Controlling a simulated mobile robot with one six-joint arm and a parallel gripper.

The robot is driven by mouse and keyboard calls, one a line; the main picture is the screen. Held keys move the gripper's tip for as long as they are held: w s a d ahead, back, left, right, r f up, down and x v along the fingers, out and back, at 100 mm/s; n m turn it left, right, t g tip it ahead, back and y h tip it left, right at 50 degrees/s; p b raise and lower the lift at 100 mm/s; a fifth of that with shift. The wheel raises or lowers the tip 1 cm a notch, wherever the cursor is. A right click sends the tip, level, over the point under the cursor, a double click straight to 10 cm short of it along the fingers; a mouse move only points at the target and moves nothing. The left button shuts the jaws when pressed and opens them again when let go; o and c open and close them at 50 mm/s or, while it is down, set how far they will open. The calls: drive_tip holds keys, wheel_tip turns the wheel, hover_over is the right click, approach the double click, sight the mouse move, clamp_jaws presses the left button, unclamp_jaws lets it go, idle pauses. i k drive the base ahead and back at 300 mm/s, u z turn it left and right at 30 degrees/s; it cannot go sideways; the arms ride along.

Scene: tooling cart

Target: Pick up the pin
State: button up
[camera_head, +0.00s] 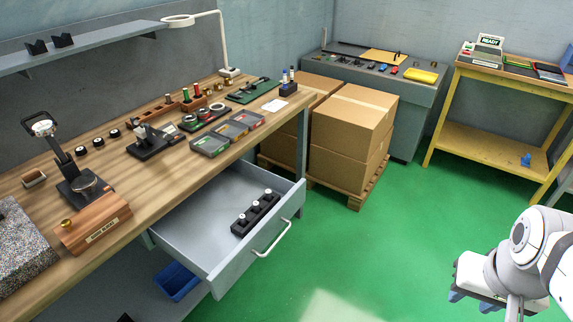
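I cannot tell for sure which thing is the pin. An open drawer under the wooden bench holds a black block (254,213) with several pale-topped pins (268,192) standing in it. A small brass knob-like piece (67,223) sits on a wooden block (95,225) with a label, at the bench's near edge. My gripper (473,299) is at the lower right, over the green floor and well away from the bench and drawer. Its two bluish fingertips show apart, with nothing seen between them.
The drawer (217,262) juts out from the bench (150,190), with its handle (272,239) facing the floor. Cardboard boxes (350,118) stand on a pallet behind it. A yellow table (500,140) is at the right. The green floor (390,235) between is clear.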

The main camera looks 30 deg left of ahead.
sight(242, 217)
drive_tip(key=u, duration=1.05)
drive_tip(key=i, duration=1)
